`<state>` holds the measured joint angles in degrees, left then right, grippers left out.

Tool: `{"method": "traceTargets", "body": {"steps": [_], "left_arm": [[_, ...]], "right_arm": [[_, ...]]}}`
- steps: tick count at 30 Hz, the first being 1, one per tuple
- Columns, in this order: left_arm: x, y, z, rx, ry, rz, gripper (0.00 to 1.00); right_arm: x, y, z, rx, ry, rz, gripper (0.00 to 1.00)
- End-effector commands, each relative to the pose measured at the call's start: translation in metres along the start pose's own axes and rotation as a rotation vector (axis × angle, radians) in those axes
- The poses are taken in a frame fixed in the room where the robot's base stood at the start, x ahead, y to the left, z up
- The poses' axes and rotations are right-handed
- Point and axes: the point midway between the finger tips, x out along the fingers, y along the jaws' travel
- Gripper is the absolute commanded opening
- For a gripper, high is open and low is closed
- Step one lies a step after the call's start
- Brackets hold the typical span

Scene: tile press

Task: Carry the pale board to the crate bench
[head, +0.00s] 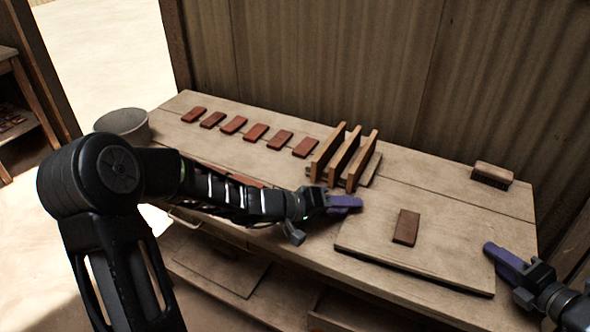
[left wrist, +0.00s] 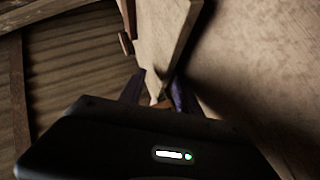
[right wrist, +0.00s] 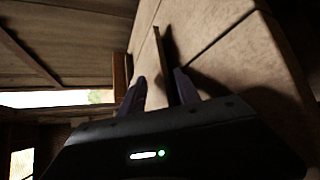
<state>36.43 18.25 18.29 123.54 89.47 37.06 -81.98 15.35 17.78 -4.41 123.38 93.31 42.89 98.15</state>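The pale board (head: 450,250) lies flat on the workbench, near its front right. One red-brown tile (head: 406,228) lies on top of it. My left gripper (head: 345,203) is at the board's left edge. In the left wrist view its fingers (left wrist: 160,86) stand apart, with pale wood between and beyond them. My right gripper (head: 505,262) is at the board's right edge. In the right wrist view its fingers (right wrist: 160,88) stand apart with the thin board edge (right wrist: 162,50) between them. I cannot tell whether any finger touches the board. No crate bench is clearly identifiable.
Upright wooden slats (head: 345,155) stand just behind the board's left side. Several red-brown tiles (head: 255,132) lie in a row at the back left. A wooden block (head: 492,175) sits at the back right. A round tub (head: 122,124) and a shelf (head: 15,105) are at left.

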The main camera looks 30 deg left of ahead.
Motion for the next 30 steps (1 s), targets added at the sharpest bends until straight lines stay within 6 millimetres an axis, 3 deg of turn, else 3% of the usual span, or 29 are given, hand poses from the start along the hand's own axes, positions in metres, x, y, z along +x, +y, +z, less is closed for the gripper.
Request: {"method": "traceTargets", "body": {"steps": [5,18,24,30], "left_arm": [[-0.019,-0.002,-0.001,0.001,0.003,-0.004,0.43],[-0.103,0.000,0.000,0.002,0.002,0.000,0.43],[-0.117,0.001,0.001,0.001,-0.002,0.002,0.43],[-0.118,0.001,0.002,0.001,-0.003,0.003,0.43]], "right_arm": [[-0.001,-0.003,0.001,0.002,-0.003,-0.006,0.43],[-0.001,-0.003,0.001,0.002,-0.003,-0.007,0.43],[-0.001,-0.003,0.001,0.002,-0.003,-0.007,0.43],[-0.001,-0.003,0.001,0.002,-0.003,-0.007,0.43]]}}
